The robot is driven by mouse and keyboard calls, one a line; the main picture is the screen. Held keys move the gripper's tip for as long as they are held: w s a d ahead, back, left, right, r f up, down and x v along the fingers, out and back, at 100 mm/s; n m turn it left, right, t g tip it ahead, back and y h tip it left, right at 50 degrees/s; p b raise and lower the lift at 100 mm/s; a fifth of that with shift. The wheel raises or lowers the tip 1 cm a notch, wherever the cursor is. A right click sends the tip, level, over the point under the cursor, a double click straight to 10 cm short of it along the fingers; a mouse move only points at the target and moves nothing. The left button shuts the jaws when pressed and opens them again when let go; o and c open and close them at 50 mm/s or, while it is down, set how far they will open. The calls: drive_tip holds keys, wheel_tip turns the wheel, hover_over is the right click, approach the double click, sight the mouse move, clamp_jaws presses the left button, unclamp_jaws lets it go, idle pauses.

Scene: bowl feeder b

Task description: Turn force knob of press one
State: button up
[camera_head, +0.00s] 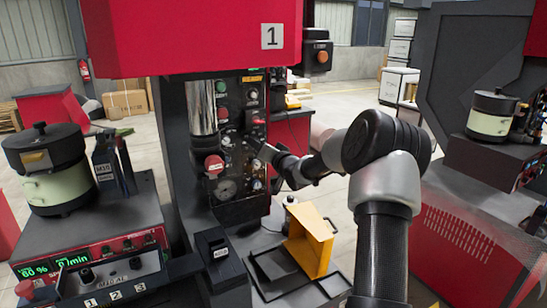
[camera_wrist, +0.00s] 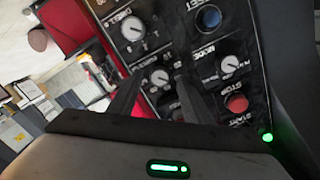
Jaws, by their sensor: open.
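Press one, a red and dark machine marked "1" (camera_head: 272,37), stands in the middle of the head view. Its black control panel (camera_head: 229,142) carries knobs, buttons and gauges. My gripper (camera_head: 265,153) is at the panel's right side in the head view. In the wrist view my gripper (camera_wrist: 156,85) is open, with two dark fingers pointing at the panel. A small silver-faced knob (camera_wrist: 160,77) shows between the fingertips, apparently ungripped; I cannot read its label clearly. Another knob (camera_wrist: 132,28) sits above left, and a mode knob (camera_wrist: 230,66) sits to the right. I cannot tell which is the force knob.
A blue button (camera_wrist: 208,18) and a red button (camera_wrist: 236,103) are close to the fingers' right. A bowl feeder (camera_head: 47,165) is at left, and another machine (camera_head: 480,180) stands at right.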

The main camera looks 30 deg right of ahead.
drive_tip(key=s+b, duration=0.1)
drive_tip(key=s, duration=1.4)
drive_tip(key=shift+s+d+r, duration=0.25)
drive_tip(key=shift+r, duration=0.15)
